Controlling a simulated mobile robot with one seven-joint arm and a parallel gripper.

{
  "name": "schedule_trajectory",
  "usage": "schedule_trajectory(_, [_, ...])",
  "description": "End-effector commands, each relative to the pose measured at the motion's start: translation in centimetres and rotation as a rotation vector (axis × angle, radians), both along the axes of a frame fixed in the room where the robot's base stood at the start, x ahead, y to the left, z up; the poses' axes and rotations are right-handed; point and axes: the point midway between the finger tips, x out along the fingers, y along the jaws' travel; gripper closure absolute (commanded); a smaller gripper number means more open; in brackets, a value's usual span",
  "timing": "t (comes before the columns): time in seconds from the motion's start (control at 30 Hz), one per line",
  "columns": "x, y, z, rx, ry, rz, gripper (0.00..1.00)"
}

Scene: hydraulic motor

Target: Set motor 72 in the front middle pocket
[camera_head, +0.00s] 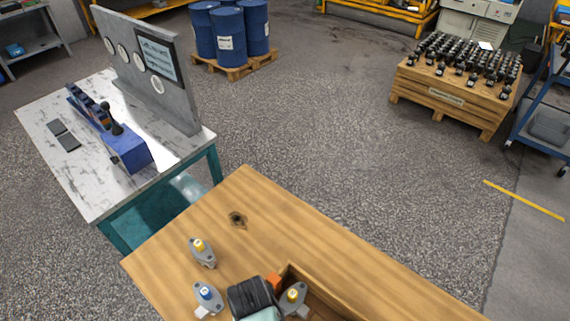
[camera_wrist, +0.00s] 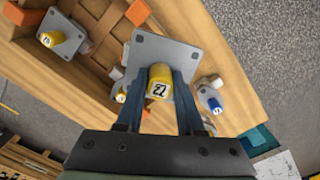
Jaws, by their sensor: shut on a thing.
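Motor 72 (camera_wrist: 160,88), with a yellow cap and a grey flange plate, is between the fingers of my gripper (camera_wrist: 158,78) in the wrist view. My gripper is shut on it, cap facing the camera. The wooden crate (camera_wrist: 25,62) with pockets is at the upper left of that view. It also shows in the head view (camera_head: 325,301), at the bottom edge. A yellow-capped motor (camera_wrist: 62,35) sits in the crate. In the head view my gripper (camera_head: 252,298) is beside the crate, its fingertips and motor 72 hidden. I cannot tell whether motor 72 touches the crate.
In the head view a yellow-capped motor (camera_head: 202,252) and a blue-capped motor (camera_head: 207,298) stand on the wooden table (camera_head: 300,235), left of my gripper. The table's far part is mostly clear around a small brown item (camera_head: 237,219).

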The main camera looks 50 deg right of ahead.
Motion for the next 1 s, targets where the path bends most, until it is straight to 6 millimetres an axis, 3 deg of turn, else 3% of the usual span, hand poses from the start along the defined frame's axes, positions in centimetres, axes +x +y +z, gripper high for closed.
schedule_trajectory(0.03, [-1.3,-1.4,1.1,0.002,0.003,-0.1,1.0])
schedule_trajectory(0.13, [-3.6,-3.5,0.7,0.0,0.003,-0.274,1.0])
schedule_trajectory(0.4, [-7.2,-5.8,-0.3,-0.004,0.002,-0.524,1.0])
schedule_trajectory(1.0, [-7.4,-6.0,-3.0,-0.005,0.001,-0.542,1.0])
